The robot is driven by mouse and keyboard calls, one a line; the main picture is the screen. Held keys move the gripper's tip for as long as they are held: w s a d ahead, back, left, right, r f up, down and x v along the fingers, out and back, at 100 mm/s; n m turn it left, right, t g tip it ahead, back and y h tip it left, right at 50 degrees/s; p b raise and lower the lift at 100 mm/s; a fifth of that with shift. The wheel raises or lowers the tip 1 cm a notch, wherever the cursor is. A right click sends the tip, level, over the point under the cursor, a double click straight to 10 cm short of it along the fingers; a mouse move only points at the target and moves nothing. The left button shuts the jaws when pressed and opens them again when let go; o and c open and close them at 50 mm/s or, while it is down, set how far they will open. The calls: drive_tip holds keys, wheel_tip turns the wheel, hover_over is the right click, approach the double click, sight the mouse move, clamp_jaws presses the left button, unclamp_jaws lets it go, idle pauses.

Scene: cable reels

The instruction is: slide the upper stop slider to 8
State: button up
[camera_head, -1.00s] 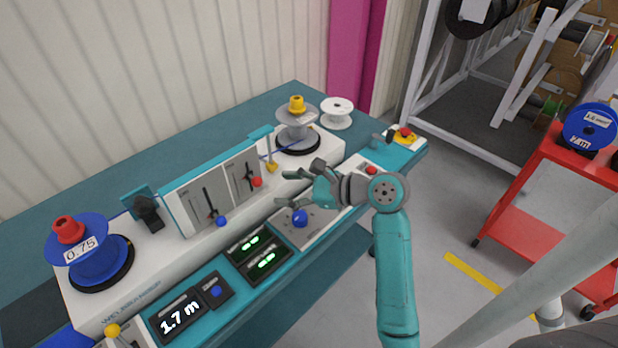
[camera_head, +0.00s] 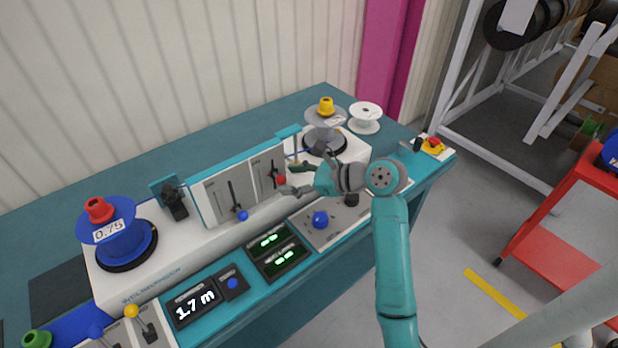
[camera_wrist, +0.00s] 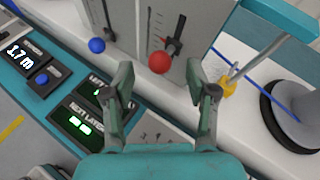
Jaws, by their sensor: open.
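An upright panel (camera_head: 213,205) carries two sliders in slots. One has a blue knob (camera_head: 243,215), the other a red knob (camera_head: 281,180). I cannot read which is named the upper stop or the scale numbers. My gripper (camera_head: 291,179) is open at the red knob. In the wrist view, the red knob (camera_wrist: 159,63) lies between and just beyond the open fingertips (camera_wrist: 160,76), with no clear contact. The blue knob (camera_wrist: 97,45) is left of the fingers.
A yellow-tipped lever (camera_wrist: 229,88) stands close to the right finger. Reels stand at the left (camera_head: 125,240) and the back right (camera_head: 325,140).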

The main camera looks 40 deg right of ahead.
drive_tip(key=shift+x, duration=1)
clamp_jaws()
drive_tip(key=shift+r, duration=1.55)
unclamp_jaws()
